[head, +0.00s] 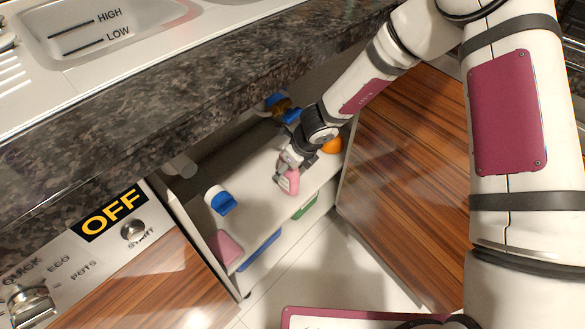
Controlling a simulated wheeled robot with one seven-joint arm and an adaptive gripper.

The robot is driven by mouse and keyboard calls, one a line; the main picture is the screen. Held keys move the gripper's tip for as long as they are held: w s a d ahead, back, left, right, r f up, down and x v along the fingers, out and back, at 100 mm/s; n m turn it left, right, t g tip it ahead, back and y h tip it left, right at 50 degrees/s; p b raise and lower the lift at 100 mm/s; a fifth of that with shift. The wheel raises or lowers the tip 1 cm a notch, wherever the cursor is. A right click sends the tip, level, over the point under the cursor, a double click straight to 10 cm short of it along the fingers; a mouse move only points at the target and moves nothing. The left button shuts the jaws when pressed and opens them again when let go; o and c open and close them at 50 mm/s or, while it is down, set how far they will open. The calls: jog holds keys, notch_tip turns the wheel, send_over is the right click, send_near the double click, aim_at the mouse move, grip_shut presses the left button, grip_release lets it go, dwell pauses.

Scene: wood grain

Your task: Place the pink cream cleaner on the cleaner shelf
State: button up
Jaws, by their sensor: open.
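A pink bottle (290,184), which looks like the pink cream cleaner, stands on a white shelf (262,196) under the counter. My gripper (289,165) reaches in from the upper right and is at the bottle's top. It is open, with its fingers close to the bottle. I cannot tell from this view whether they touch it. The fingers and wrist hide the bottle's upper part.
A blue-capped item (221,202) stands left on the shelf, with a pink item (226,247) at the near-left end. Blue-and-amber (283,106) and orange (332,145) items stand behind. The granite counter (190,90) overhangs; a wooden cabinet front (410,160) is right.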

jog(key=s+d+r+b, duration=0.1)
jog(key=s+d+b, duration=0.1)
jog(key=s+d, duration=0.5)
jog(key=d, duration=0.3)
jog(key=shift+s+r, duration=0.2)
jog(key=shift+s, duration=0.2)
jog(key=s+d+r+n, duration=0.1)
jog(key=s+r+n, duration=0.2)
jog(key=r+n, duration=0.3)
jog(key=s+d+r+n+g, duration=0.1)
jog(key=s+d+r+n, duration=0.2)
jog(key=r, duration=0.4)
jog(key=s+r+n, duration=0.3)
jog(key=r+n, duration=0.4)
jog(key=s+d+r+n+h, duration=0.1)
jog(key=s+d+r+n, duration=0.2)
jog(key=s, duration=0.4)
jog(key=s+d+r+n+g+h, duration=0.1)
jog(key=s+d+r+n, duration=0.2)
jog(key=s, duration=0.4)
jog(key=s+d+r+n+h, duration=0.1)
jog(key=s+d+r+n, duration=0.2)
jog(key=s, duration=0.4)
jog(key=shift+s+d+r+g+h, duration=0.15)
jog(key=shift+d+r+g+h, duration=0.2)
jog(key=shift+d+r, duration=0.4)
